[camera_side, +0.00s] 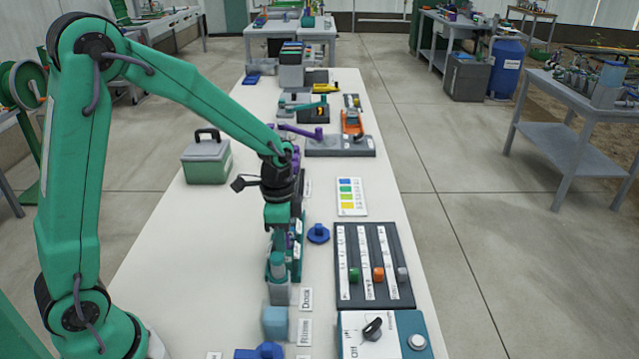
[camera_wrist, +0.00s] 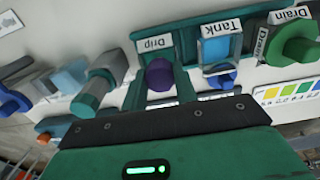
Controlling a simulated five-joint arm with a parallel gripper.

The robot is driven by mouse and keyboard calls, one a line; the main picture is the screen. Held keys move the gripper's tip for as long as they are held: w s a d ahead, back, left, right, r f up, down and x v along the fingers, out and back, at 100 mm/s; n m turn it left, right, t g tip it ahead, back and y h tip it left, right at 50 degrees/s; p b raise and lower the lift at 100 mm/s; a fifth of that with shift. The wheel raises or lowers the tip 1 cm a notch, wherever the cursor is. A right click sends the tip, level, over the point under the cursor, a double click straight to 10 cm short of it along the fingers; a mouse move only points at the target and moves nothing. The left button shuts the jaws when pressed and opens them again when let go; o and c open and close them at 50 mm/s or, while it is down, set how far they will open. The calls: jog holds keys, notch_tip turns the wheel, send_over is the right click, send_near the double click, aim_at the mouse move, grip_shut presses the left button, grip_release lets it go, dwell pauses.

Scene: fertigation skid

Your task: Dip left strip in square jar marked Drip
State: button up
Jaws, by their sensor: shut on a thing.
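My gripper (camera_wrist: 158,100) points down over the teal rack (camera_wrist: 250,17) and is shut on a round purple lid (camera_wrist: 159,75). The lid is just below the Drip label (camera_wrist: 156,44); the square jar there is mostly hidden, and I cannot tell whether the lid still touches it. Beside it is a clear square jar (camera_wrist: 217,52) marked Tank, with pale blue contents. In the side view my gripper (camera_side: 278,228) is above the rack. I cannot clearly make out a test strip; a dark panel (camera_side: 404,238) has long white strips on it.
A blue lid (camera_side: 318,233) lies right of the rack, near a colour chart (camera_side: 351,196). A grey holder (camera_side: 279,294) with a teal piece and a pale blue block (camera_side: 275,322) stand in front. A control box (camera_side: 384,338) is front right.

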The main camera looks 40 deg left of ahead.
jog(key=shift+r, duration=0.1)
jog(key=shift+r, duration=4.15)
